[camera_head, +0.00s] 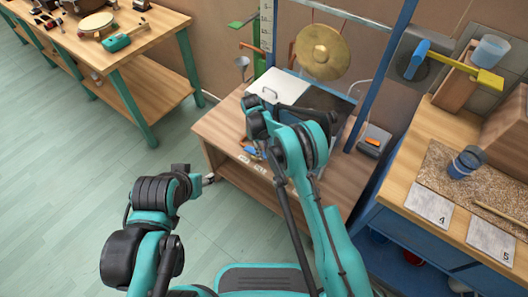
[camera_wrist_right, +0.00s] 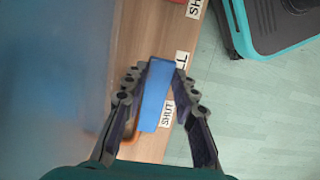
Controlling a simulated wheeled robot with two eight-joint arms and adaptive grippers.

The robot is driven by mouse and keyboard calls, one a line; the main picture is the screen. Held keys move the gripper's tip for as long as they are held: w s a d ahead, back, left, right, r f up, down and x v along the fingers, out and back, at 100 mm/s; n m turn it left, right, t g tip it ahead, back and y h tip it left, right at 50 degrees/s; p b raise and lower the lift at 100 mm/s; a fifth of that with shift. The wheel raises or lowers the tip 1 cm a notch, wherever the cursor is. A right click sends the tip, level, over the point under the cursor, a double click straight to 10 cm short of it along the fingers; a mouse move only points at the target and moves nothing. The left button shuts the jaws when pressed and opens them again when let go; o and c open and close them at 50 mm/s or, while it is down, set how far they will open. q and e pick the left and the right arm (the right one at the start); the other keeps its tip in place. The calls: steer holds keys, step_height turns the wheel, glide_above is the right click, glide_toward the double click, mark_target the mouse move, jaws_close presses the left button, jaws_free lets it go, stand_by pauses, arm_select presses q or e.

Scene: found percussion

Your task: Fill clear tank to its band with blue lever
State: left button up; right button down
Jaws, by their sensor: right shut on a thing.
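The blue lever (camera_wrist_right: 153,100) lies between the fingers of my right gripper (camera_wrist_right: 157,97) in the right wrist view, and the gripper is shut on it. A SHUT label (camera_wrist_right: 166,113) and a partly covered label ending in LL (camera_wrist_right: 181,62) are beside the lever. A blurred, bluish see-through surface (camera_wrist_right: 55,75) fills the left of that view; it may be the clear tank, but its band and water level cannot be made out. In the head view my right arm covers much of the bench (camera_head: 222,128). My left gripper (camera_head: 208,179) is low, left of the bench, its fingers unclear.
A gong (camera_head: 322,52) hangs behind the bench within a blue frame (camera_head: 383,75). At right, a counter (camera_head: 425,125) holds a blue cup (camera_head: 465,162) and numbered cards. A table (camera_head: 150,45) stands at back left. The floor (camera_head: 60,190) at left is clear.

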steer(key=c, duration=1.2)
jaws_free()
steer(key=v, duration=1.2)
